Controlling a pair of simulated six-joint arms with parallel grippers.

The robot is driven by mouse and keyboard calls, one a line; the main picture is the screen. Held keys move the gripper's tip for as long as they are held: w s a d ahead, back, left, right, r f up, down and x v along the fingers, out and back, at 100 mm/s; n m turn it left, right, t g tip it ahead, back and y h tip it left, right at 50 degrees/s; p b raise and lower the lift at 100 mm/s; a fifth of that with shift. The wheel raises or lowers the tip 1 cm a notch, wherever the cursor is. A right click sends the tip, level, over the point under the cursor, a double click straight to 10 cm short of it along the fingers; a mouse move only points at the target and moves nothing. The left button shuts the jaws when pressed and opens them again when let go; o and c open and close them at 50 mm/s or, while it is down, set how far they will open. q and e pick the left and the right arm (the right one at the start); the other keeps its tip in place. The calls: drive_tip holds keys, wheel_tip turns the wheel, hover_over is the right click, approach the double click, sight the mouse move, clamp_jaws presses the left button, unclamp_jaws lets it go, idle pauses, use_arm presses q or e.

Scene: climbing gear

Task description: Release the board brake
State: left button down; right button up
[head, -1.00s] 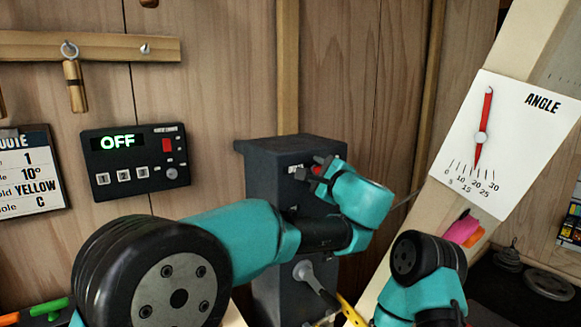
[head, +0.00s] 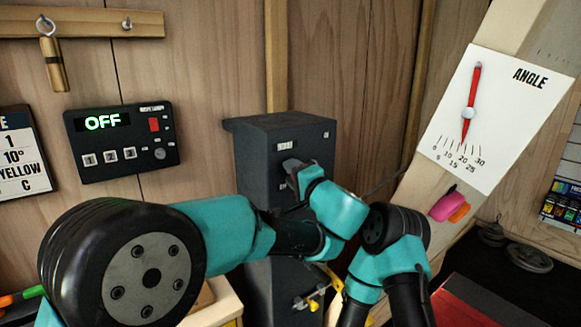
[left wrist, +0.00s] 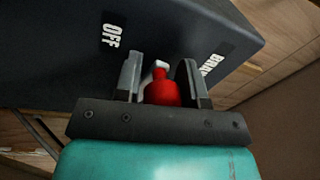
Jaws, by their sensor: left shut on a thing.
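The brake box (head: 253,165) is a dark grey housing on a post at the middle of the head view. My left gripper (head: 291,172) is at its front face, below a small white label. In the left wrist view, the brake lever's red knob (left wrist: 162,90) sits between the fingers of my left gripper (left wrist: 160,84), which is shut on it. A white part shows behind the knob. An "OFF" label (left wrist: 111,35) is left of the fingers, and a partly hidden label starting "BRA" (left wrist: 212,66) is right. My right arm shows at lower right, but its fingertips do not.
A control panel (head: 122,142) reading "OFF" is on the wall at left. Pink and orange holds (head: 443,204) are on the board. Weight plates (head: 528,257) lie at right.

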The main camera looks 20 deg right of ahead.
use_arm(q)
drive_tip(key=shift+s+d+f, duration=0.15)
drive_tip(key=shift+d+f, duration=0.1)
drive_tip(key=shift+f, duration=0.3)
drive_tip(key=c, duration=1)
unclamp_jaws()
drive_tip(key=shift+o, duration=1.1)
drive_tip(key=shift+a, duration=0.1)
